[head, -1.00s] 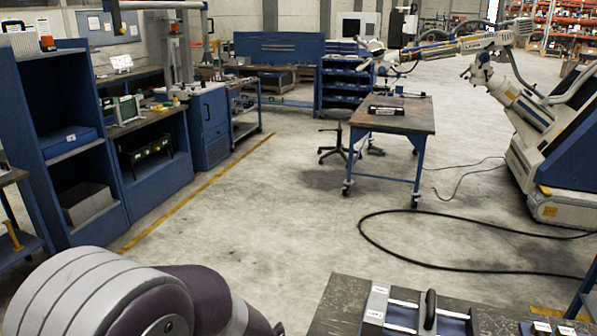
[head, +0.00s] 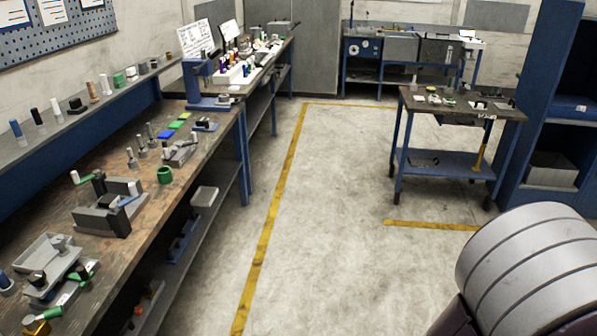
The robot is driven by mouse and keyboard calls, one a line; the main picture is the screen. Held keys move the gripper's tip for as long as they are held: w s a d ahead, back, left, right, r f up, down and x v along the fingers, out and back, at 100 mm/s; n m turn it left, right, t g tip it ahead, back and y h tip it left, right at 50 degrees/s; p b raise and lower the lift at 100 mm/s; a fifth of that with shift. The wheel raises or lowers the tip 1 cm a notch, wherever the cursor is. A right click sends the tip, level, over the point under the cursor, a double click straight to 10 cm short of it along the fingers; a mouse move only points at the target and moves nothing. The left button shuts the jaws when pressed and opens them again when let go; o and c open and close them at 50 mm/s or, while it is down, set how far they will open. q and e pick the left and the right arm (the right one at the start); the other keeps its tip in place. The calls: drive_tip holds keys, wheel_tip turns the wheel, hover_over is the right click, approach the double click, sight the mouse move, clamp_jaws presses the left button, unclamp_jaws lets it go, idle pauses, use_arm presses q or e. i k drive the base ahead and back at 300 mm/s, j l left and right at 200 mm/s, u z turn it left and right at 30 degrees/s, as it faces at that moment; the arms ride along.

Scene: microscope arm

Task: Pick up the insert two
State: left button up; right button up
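I cannot pick out insert two for certain in the head view. A blue press-like stand (head: 208,85) stands farther along the bench. Neither of my grippers is in view. A grey and dark part of my own arm shows at the lower right.
A grey vise-like fixture (head: 110,208) and a grey tray fixture (head: 48,258) sit on the near bench. A blue-legged cart (head: 450,160) stands at the back right, beside a blue shelf cabinet. The floor (head: 330,220) between is clear, with yellow lines.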

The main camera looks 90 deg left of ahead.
sight(103, 203)
drive_tip(key=u, duration=4.1)
drive_tip(key=i+l+u, duration=0.1)
drive_tip(key=i+l, duration=0.3)
drive_tip(key=i, duration=0.45)
drive_tip(key=i+l+u, duration=0.15)
drive_tip(key=i+l, duration=0.35)
drive_tip(key=i, duration=0.3)
drive_tip(key=i+l+u, duration=0.1)
drive_tip(key=i+l, duration=0.5)
drive_tip(key=i, duration=0.2)
drive_tip(key=i+l+u, duration=0.1)
drive_tip(key=i+l, duration=0.55)
drive_tip(key=i, duration=0.15)
